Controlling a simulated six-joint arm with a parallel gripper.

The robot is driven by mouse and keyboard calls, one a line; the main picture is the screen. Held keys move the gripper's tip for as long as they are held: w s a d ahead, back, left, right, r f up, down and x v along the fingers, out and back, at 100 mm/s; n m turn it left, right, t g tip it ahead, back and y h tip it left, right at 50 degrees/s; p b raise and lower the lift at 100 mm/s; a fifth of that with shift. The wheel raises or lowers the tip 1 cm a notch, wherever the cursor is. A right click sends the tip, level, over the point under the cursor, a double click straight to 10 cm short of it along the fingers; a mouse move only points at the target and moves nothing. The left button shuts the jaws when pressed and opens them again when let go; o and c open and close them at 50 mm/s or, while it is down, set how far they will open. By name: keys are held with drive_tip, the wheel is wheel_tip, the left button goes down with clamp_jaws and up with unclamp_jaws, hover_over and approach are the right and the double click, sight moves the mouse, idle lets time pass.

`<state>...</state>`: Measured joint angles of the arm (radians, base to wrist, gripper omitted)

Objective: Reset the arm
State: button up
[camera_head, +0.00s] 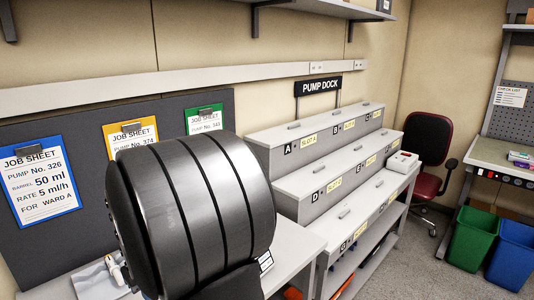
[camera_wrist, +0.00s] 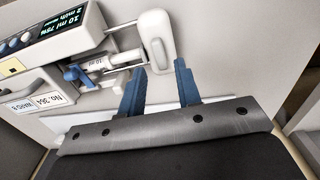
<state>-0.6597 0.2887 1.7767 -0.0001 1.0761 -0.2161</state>
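In the wrist view my gripper (camera_wrist: 160,70) has two blue fingers, spread apart with a gap between them. A syringe pump (camera_wrist: 45,50) lies at the upper left of that view, with a lit display and a label that seems to read No. 364. A syringe (camera_wrist: 100,65) sits in the pump. The pump's white pusher end (camera_wrist: 158,38) is just beyond my fingertips; whether they touch it I cannot tell. In the head view my dark arm hides the gripper and most of the bench in front of it.
A stepped grey pump dock (camera_head: 325,165) with lettered slots stands right of my arm; a white device (camera_head: 403,162) is on its right end. Job sheets (camera_head: 40,182) hang on the left wall panel. A red chair (camera_head: 428,150), green bin (camera_head: 472,238) and blue bin (camera_head: 513,255) are at right.

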drive_tip(key=shift+r, duration=1.55)
wheel_tip(320, 180, down, 7)
drive_tip(key=shift+f, duration=0.1)
drive_tip(key=shift+s, duration=0.1)
